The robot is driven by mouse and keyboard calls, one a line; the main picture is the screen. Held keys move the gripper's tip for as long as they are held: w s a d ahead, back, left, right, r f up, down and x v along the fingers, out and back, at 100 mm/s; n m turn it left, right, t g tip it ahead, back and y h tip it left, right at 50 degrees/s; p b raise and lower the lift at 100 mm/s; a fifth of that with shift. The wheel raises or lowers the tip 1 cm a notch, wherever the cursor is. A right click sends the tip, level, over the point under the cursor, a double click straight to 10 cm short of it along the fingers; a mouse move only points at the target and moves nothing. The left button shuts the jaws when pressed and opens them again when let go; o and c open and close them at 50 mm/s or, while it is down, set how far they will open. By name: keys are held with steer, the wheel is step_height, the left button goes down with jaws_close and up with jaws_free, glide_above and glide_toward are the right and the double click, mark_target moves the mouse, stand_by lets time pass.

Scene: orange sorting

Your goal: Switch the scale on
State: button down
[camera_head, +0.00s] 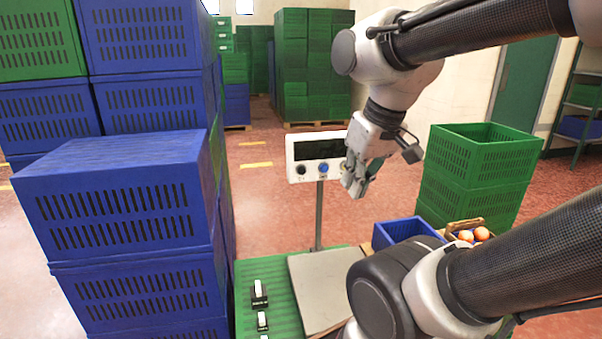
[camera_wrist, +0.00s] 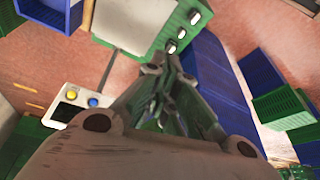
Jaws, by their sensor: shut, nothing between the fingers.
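The scale's white display head (camera_head: 304,151) stands on a grey post above its flat grey pan (camera_head: 318,278). Its screen (camera_head: 320,149) is dark. A black button and a blue button (camera_head: 323,168) show below the screen; the right end is partly hidden by my gripper. My gripper (camera_head: 355,187) is shut and empty, just right of the display head; I cannot tell whether it touches. In the wrist view, the display head (camera_wrist: 77,112) with a yellow button (camera_wrist: 72,95) and a blue button lies left of my shut fingers (camera_wrist: 172,98).
Small black-and-white items (camera_head: 259,294) lie on the green surface (camera_head: 275,270) left of the pan. A blue crate (camera_head: 402,229) and a box of oranges (camera_head: 482,233) stand to the right. Blue crates (camera_head: 115,190) are stacked left, green crates (camera_head: 478,165) right.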

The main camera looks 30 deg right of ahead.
mark_target(302, 170)
steer(key=w+a+f+m+g+y, duration=0.1)
steer(key=w+a+f+m+y, duration=0.7)
steer(key=w+a+y, duration=0.15)
steer(key=w+d+f+m+t, duration=0.3)
steer(key=w+d+m+t, duration=0.3)
steer(key=w+d, duration=0.2)
steer(key=w+d+f+m+t+h, duration=0.1)
steer(key=w+d+f+m+t, duration=0.2)
steer(key=w+d+m+t, duration=0.3)
steer(key=shift+w+d+f, duration=0.2)
steer(key=shift+w+d, duration=0.65)
steer(key=shift+w, duration=0.1)
steer(key=w+d, duration=0.2)
steer(key=w, duration=0.6)
steer(key=shift+w+d, duration=0.15)
steer(key=shift+w, duration=0.1)
